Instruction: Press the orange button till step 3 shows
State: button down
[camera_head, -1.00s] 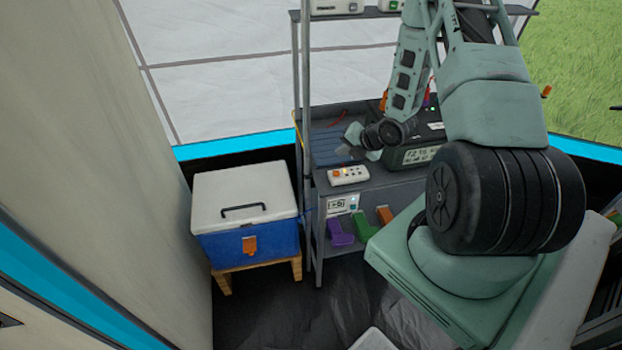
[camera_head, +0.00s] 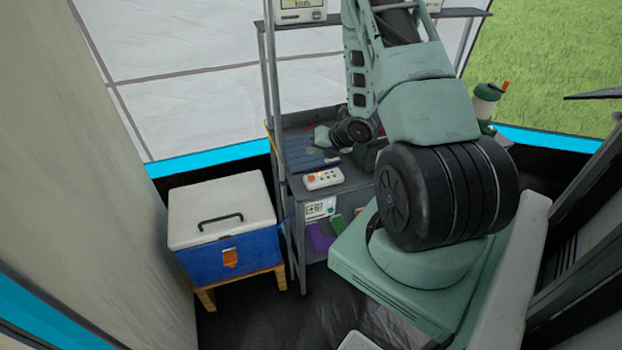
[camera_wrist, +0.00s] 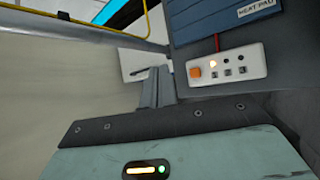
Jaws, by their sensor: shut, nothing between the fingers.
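The white control box (camera_head: 332,180) lies on the grey shelf, with its orange button (camera_head: 312,177) at the left end. In the wrist view the box (camera_wrist: 254,62) is right of my fingers, and the orange button (camera_wrist: 195,72) is at its left. A small light (camera_wrist: 213,63) glows above the first of three marks in a row; the other two look unlit. My gripper (camera_wrist: 156,82) is shut and empty, apart from the button and left of it in the wrist view.
A ridged blue heat pad (camera_wrist: 215,18) lies behind the box, with a red cable between them. A blue cooler with a white lid (camera_head: 222,210) stands on a wooden stand to the left. A grey rack post (camera_head: 276,120) rises near the box. Purple and green items sit on the lower shelf.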

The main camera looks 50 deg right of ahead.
notch_tip(320, 180, down, 6)
jog(key=b, duration=0.4)
jog(key=shift+f, duration=0.2)
jog(key=shift+f+b, duration=0.55)
dwell(1.2)
jog(key=shift+f+b, duration=0.45)
jog(key=shift+b, duration=0.15)
jog(key=shift+f+b, duration=0.4)
jog(key=shift+b, duration=0.15)
dwell(0.5)
dwell(0.4)
jog(key=shift+r+p, duration=0.45)
jog(key=shift+r, duration=0.45)
jog(key=shift+r+p, duration=1.4)
jog(key=shift+r, duration=1.1)
